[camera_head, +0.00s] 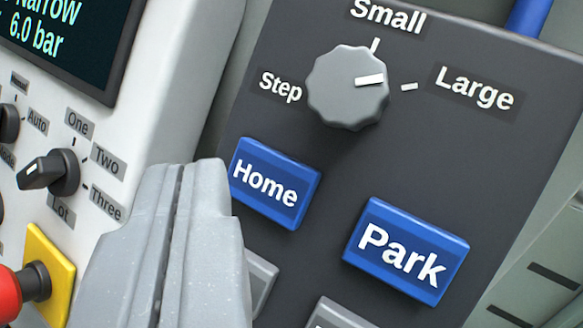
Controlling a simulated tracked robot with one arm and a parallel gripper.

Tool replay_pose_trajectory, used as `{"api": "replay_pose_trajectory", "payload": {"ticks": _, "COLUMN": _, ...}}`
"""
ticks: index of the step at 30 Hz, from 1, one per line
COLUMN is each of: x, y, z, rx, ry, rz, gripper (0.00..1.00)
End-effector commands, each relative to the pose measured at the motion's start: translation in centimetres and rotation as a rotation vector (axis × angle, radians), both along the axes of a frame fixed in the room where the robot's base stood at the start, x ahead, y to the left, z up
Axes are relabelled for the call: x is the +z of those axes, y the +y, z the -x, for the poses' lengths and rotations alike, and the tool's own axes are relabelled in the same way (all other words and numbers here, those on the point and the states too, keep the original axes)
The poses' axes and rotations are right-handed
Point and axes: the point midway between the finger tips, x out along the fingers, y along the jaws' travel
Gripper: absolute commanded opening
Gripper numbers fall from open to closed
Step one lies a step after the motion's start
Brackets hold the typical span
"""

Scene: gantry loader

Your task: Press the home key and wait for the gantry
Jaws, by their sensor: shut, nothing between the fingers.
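The blue home key (275,183), with "Home" in white letters, sits on a dark panel in the middle of the view. My gripper (203,170) is shut and empty, its grey fingers side by side at the lower left of the key. The fingertips overlap the key's left edge in the picture; I cannot tell whether they touch it. The gantry itself cannot be made out in this view.
A blue Park key (405,250) lies right of and below the home key. A grey knob (347,88) above points toward Large. At left, a white panel carries a display (62,40), small knobs (50,172) and a red button (12,295) on yellow.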

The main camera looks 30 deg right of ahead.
Motion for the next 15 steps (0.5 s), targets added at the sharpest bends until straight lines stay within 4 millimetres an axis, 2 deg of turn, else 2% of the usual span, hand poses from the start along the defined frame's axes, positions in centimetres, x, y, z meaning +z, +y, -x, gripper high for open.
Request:
{"api": "replay_pose_trajectory", "payload": {"ticks": 6, "x": -0.63, "y": -1.14, "z": -0.8, "rx": -0.001, "ry": 0.0, "rz": -0.001, "gripper": 0.0}}
{"api": "replay_pose_trajectory", "payload": {"ticks": 15, "x": -0.61, "y": -1.32, "z": -0.93, "rx": 0.0, "ry": -0.001, "rz": 0.0, "gripper": 0.0}}
